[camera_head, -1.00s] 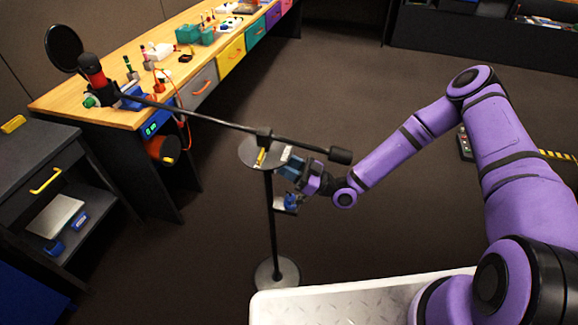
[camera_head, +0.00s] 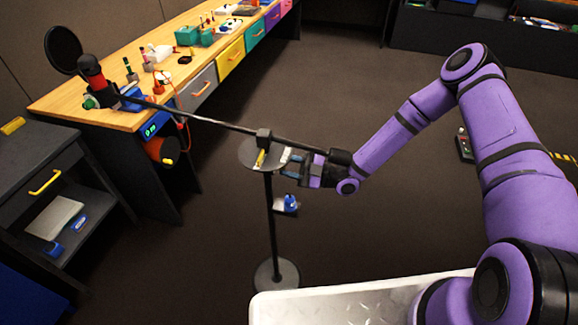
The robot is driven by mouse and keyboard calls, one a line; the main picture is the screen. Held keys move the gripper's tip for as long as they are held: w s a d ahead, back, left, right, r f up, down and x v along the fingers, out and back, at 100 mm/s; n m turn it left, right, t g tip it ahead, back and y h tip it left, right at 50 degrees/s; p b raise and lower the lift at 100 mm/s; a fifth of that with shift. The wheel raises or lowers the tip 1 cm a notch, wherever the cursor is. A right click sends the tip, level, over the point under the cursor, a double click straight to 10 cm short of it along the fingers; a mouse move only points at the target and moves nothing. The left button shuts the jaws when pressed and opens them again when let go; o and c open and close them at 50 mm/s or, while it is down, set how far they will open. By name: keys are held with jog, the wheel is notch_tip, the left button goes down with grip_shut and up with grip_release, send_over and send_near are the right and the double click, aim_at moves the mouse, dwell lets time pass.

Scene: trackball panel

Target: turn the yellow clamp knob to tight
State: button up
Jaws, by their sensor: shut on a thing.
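The yellow clamp knob (camera_head: 261,157) is a small yellow bar below the black clamp block (camera_head: 264,139) on the boom stand, over a round grey disc (camera_head: 246,154). My gripper (camera_head: 283,168) reaches in from the right at the disc's right edge, beside a small white piece (camera_head: 286,155). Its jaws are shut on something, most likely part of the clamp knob. The fingertips are small and dark here, so the contact itself is hard to see.
A long black boom (camera_head: 213,121) runs from the clamp to the red microphone (camera_head: 90,70) over the wooden workbench. The stand's pole (camera_head: 273,220) rises from a round base (camera_head: 277,274). A small shelf with a blue item (camera_head: 290,203) hangs on the pole. Open floor lies behind.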

dwell(0.4)
jog(key=o, duration=0.9)
jog(key=shift+o, duration=0.2)
